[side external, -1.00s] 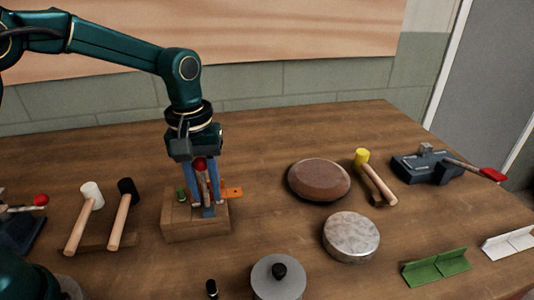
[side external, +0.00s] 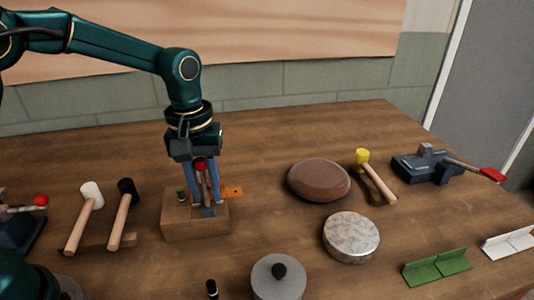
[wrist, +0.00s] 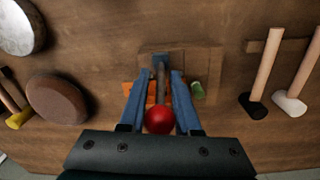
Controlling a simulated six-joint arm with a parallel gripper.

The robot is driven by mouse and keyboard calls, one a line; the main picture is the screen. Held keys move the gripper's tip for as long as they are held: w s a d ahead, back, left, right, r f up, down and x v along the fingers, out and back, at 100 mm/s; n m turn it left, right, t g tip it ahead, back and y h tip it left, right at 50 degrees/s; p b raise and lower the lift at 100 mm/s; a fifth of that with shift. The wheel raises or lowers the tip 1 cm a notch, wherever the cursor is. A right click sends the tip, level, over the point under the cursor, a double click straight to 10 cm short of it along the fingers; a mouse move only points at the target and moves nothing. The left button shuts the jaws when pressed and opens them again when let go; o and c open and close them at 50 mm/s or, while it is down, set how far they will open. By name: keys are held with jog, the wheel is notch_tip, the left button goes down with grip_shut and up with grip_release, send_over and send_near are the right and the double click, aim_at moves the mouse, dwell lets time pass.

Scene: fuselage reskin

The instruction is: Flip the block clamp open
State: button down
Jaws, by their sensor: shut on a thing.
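The block clamp is a metal clamp with a red-ball handle on a wooden block (side external: 195,222), left of the table's middle in the side view. Its handle stands up between my fingers, with the red ball (wrist: 159,120) high between them, close to the palm. My gripper (side external: 206,200) points down over the block, its blue fingers either side of the handle. In the wrist view my gripper (wrist: 162,76) is shut on the handle. An orange piece (side external: 232,192) and a small green part (side external: 181,194) show at the block. The fingers partly hide the clamp's base.
Mallets with a white head (side external: 92,194) and a black head (side external: 127,190) lie left of the block. A brown oval pad (side external: 319,180), a yellow-headed mallet (side external: 362,157) and a round metal disc (side external: 351,238) lie right. Another clamp (side external: 430,165) stands far right.

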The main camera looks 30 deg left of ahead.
aim_at(208, 203)
jog(key=shift+d+r, duration=0.1)
dwell(0.4)
jog(key=t+y, duration=0.1)
jog(key=s+d+t+y, duration=0.1)
jog(key=shift+t+y, duration=0.4)
jog(key=t+y, duration=0.2)
jog(key=s+d+f+t+y, duration=0.1)
jog(key=t+y, duration=0.3)
jog(key=shift+s+d+f+t, duration=0.25)
jog(key=shift+s+d+t, duration=0.05)
jog(key=shift+s+d, duration=0.1)
jog(key=shift+s+d+f+t+y, duration=0.1)
jog(key=shift+f+t+y, duration=0.2)
jog(key=shift+t+y, duration=0.4)
jog(key=shift+s+d+f+t+y, duration=0.1)
jog(key=shift+f+t+y, duration=0.15)
jog(key=shift+t+y, duration=0.45)
jog(key=shift+a, duration=0.1)
jog(key=c, duration=0.6)
grip_release()
jog(key=shift+c, duration=0.2)
